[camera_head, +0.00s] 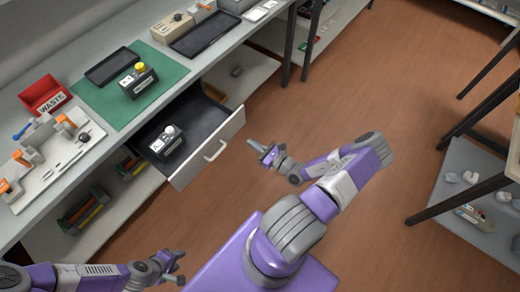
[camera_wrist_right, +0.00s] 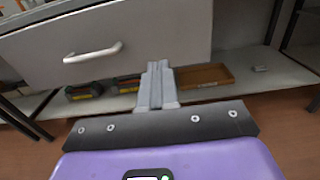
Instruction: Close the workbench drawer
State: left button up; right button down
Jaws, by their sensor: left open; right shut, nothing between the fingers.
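The workbench drawer (camera_head: 190,125) is pulled out of the bench in the head view, with a dark inside and a pale front. A black toner cartridge (camera_head: 167,141) with a white knob lies in it. The drawer handle (camera_head: 215,151) is on the front; it also shows in the right wrist view (camera_wrist_right: 93,53). My right gripper (camera_head: 253,144) is shut and empty, a short way to the right of the drawer front. In the right wrist view its fingers (camera_wrist_right: 157,68) point at the front, to the right of the handle. My left gripper (camera_head: 178,266) is open, low at the left, below the drawer.
On the bench are a green mat (camera_head: 108,97) with another cartridge (camera_head: 138,80), a black tray (camera_head: 205,35), a red waste bin (camera_head: 45,94) and a tool board (camera_head: 55,155). A lower shelf (camera_head: 95,220) holds boxes. Open floor lies right of the drawer.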

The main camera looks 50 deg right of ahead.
aim_at(232, 130)
jog(key=w, duration=0.2)
jog(key=w+b, duration=0.1)
jog(key=w, duration=0.4)
jog(key=shift+w+a+f, duration=0.1)
jog(key=shift+w+a, duration=0.05)
jog(key=shift+a, duration=0.15)
jog(key=shift+w+b, duration=0.35)
jog(key=shift+w, duration=0.1)
